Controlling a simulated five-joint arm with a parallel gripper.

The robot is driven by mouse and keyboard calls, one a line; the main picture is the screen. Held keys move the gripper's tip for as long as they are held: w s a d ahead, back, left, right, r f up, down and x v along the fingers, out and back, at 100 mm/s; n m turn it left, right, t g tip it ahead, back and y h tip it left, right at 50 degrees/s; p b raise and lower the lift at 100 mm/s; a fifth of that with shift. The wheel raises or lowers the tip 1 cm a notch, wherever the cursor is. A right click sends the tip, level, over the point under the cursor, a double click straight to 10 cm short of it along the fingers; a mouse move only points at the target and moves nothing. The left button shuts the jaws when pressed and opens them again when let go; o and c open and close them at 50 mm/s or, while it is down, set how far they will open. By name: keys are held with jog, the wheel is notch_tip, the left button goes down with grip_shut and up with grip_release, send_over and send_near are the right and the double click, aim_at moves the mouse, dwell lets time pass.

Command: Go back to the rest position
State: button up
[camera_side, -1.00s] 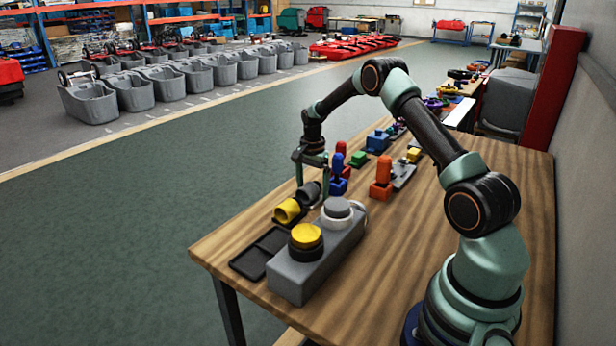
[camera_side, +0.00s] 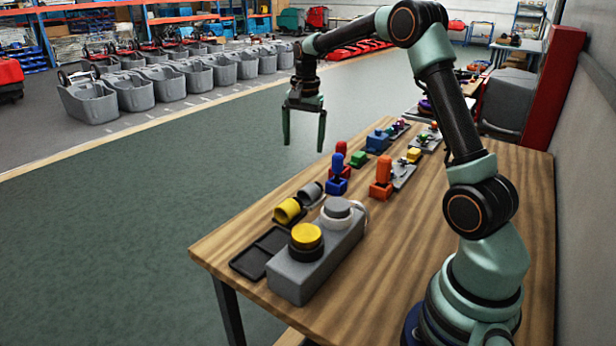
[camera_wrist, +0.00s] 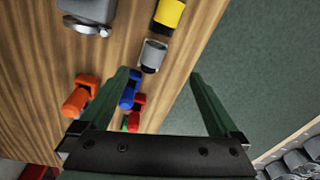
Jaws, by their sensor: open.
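My gripper (camera_side: 304,143) is open and empty, raised well above the table's far left edge in the side view. Its two green fingers point down with a wide gap between them, and they also show in the wrist view (camera_wrist: 160,85). The yellow cup (camera_side: 287,210) and the grey cup (camera_side: 311,193) lie tipped at the table's left edge, apart from the gripper. A grey block (camera_side: 318,262) bears a yellow-topped cap (camera_side: 306,238) and a grey-topped cap (camera_side: 337,208).
The wooden table (camera_side: 410,265) has a bare middle. A dark two-part tray (camera_side: 262,252) lies at its front left. Blue (camera_side: 337,180), orange (camera_side: 382,180) and green (camera_side: 357,159) pieces stand farther back. A red post (camera_side: 550,90) and the wall are at the right.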

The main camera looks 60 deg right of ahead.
jog(key=s+a+r+n+t, duration=0.1)
jog(key=s+a+r+n, duration=0.3)
jog(key=a, duration=0.2)
jog(key=s+a+r+n+t, duration=0.1)
jog(key=s+a+r+n, duration=0.3)
jog(key=a, duration=0.3)
jog(key=s+a+f+n+t, duration=0.1)
jog(key=s+a+n+t, duration=0.1)
jog(key=s+a+n, duration=0.5)
jog(key=s, duration=0.2)
jog(key=shift+s+f+t, duration=0.3)
jog(key=shift+s+f, duration=0.1)
